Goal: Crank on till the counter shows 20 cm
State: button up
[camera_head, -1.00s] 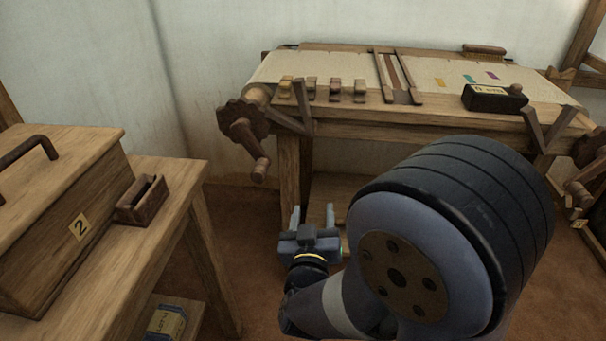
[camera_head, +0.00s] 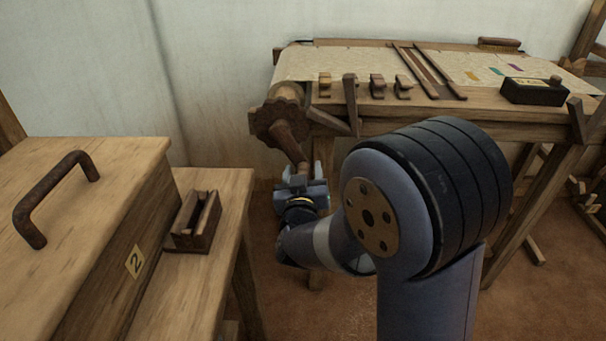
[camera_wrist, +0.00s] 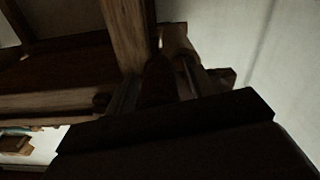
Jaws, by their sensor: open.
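The wooden crank (camera_head: 290,143) hangs from a scalloped wheel (camera_head: 281,114) at the loom's left end, its handle pointing down and right. My gripper (camera_head: 303,173) is open at the lower end of this handle. In the wrist view the handle (camera_wrist: 158,82) appears between my two fingers; whether they touch it I cannot tell. The counter is a dark box (camera_head: 535,92) on the loom's front beam at the right. Its small yellow label is too blurred and partly covered to read.
The loom (camera_head: 450,117) carries pale cloth (camera_head: 345,66) and several wooden pegs along its front. Open floor lies between table and loom.

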grip_shut()
dwell(0.6)
